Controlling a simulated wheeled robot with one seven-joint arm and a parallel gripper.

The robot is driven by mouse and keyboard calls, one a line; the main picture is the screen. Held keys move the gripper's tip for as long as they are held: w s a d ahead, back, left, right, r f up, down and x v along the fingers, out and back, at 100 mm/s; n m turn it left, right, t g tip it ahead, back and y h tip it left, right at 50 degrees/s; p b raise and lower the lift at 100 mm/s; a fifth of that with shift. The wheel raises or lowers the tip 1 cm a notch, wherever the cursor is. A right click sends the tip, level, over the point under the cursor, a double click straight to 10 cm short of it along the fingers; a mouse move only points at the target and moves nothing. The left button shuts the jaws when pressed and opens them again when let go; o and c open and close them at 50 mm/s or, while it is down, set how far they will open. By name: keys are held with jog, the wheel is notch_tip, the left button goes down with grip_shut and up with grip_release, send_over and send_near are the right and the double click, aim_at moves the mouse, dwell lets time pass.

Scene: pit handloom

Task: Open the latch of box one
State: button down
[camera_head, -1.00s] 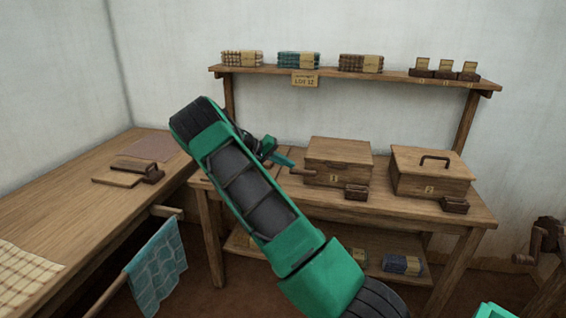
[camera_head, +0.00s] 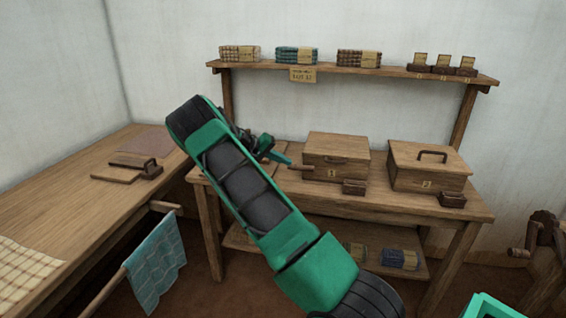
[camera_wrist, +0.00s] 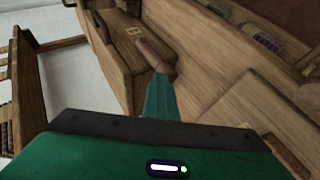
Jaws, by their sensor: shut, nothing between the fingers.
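Box one (camera_head: 335,162), a wooden box with a small label on its front, stands on the wooden bench against the wall. A wooden peg (camera_head: 303,168), which looks like its latch, sticks out at its left front. My gripper (camera_head: 286,160) is shut and empty, its green fingertips just left of the box and close to the peg. In the wrist view, the shut fingers (camera_wrist: 161,82) point at the peg (camera_wrist: 157,56), with the box label (camera_wrist: 133,31) beyond. Whether they touch the peg I cannot tell.
Box two (camera_head: 428,168), with a dark handle on its lid, stands to the right. A small dark wooden block (camera_head: 354,187) sits before box one. A shelf (camera_head: 400,72) with stacked bundles runs above. The loom table (camera_head: 70,190) is at left.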

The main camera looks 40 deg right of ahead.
jog(key=v, duration=1.2)
jog(key=shift+r, duration=0.4)
jog(key=shift+d, duration=0.15)
